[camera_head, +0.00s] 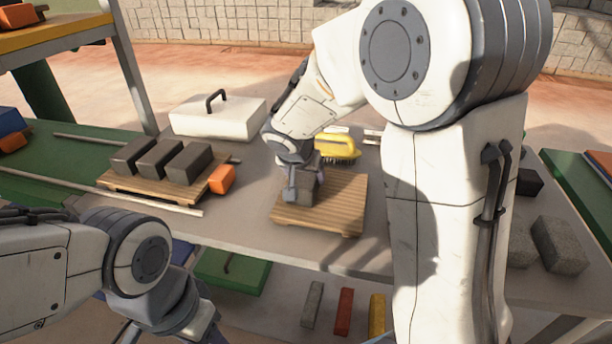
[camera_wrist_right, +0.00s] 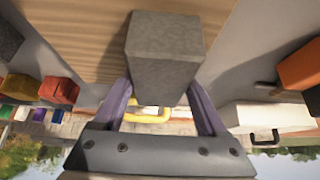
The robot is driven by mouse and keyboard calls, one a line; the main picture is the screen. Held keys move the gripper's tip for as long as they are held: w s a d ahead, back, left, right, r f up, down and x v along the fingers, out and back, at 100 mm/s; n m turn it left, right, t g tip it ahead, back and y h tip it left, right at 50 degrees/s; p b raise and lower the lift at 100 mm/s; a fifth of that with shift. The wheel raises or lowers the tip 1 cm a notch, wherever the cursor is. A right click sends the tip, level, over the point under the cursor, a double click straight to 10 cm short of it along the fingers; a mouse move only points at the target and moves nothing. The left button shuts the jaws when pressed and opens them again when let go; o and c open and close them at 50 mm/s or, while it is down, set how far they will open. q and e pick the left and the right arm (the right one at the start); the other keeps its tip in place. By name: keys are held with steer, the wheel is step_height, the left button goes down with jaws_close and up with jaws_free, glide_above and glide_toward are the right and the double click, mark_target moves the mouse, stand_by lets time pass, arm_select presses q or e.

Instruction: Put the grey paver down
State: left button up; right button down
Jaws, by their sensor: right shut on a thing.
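The grey paver (camera_head: 303,187) is between the fingers of my right gripper (camera_head: 300,188), at the left part of a slatted wooden pallet (camera_head: 345,208) on the table. In the right wrist view the paver (camera_wrist_right: 166,50) stands out between the two fingers of the gripper (camera_wrist_right: 160,100), with the pallet's wood (camera_wrist_right: 75,30) behind it. The paver is at or just above the pallet; I cannot tell if it touches. My right arm hides part of the scene. My left arm is at the lower left, its gripper out of view.
Dark blocks (camera_head: 158,157) lie on another pallet to the left, beside an orange block (camera_head: 222,179). A white case (camera_head: 217,117) and a yellow brush (camera_head: 337,147) are behind. Grey blocks (camera_head: 560,244) are at the right. The pallet's right part is clear.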

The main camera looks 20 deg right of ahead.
jaws_free()
steer(key=shift+r+p, duration=0.15)
steer(key=shift+p, duration=0.15)
steer(key=p+v, duration=0.2)
steer(key=v, duration=1)
steer(key=s+a+f+n+g+y, duration=0.1)
steer(key=s+a+f+n, duration=0.2)
steer(key=s, duration=0.5)
steer(key=s+a+f+n+g+y, duration=0.2)
steer(key=s+a+n, duration=0.3)
steer(key=s, duration=0.3)
steer(key=s+a+f+n+g+y, duration=0.1)
steer(key=s+a+f+n+g, duration=0.1)
steer(key=s+a+f+n, duration=0.2)
steer(key=s+n, duration=0.2)
steer(key=s, duration=0.2)
steer(key=shift+y, duration=0.3)
